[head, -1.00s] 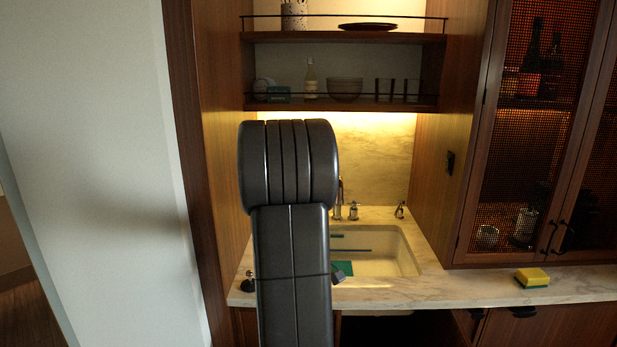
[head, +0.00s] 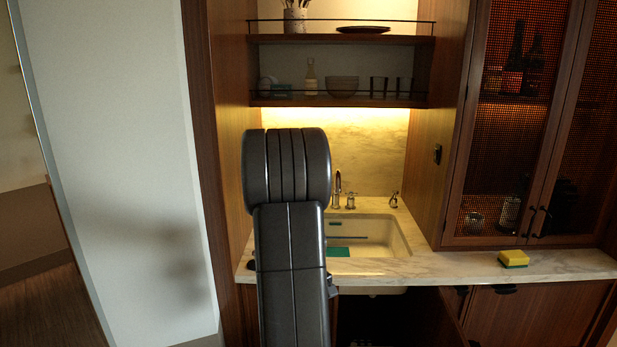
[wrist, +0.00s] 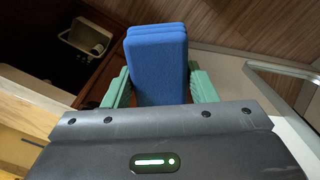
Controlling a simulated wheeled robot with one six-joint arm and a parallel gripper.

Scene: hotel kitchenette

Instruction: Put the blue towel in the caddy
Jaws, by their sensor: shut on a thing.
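My gripper (wrist: 160,88) shows in the wrist view with a green finger on each side of the blue towel (wrist: 156,60). It is shut on the towel, a folded block that stands up between the fingers. A small white open container (wrist: 88,36) is at the upper left of the wrist view, in a dark space; I cannot tell for sure whether it is the caddy. The gripper is apart from it. In the head view my arm hides the gripper and the towel.
The marble counter (head: 450,267) holds the sink (head: 385,238) and a yellow-green sponge (head: 513,258). Below the sink is a dark open cabinet (head: 390,318). A white wall (head: 120,150) stands close on the left. Shelves (head: 340,101) with bottle, bowls and glasses hang above.

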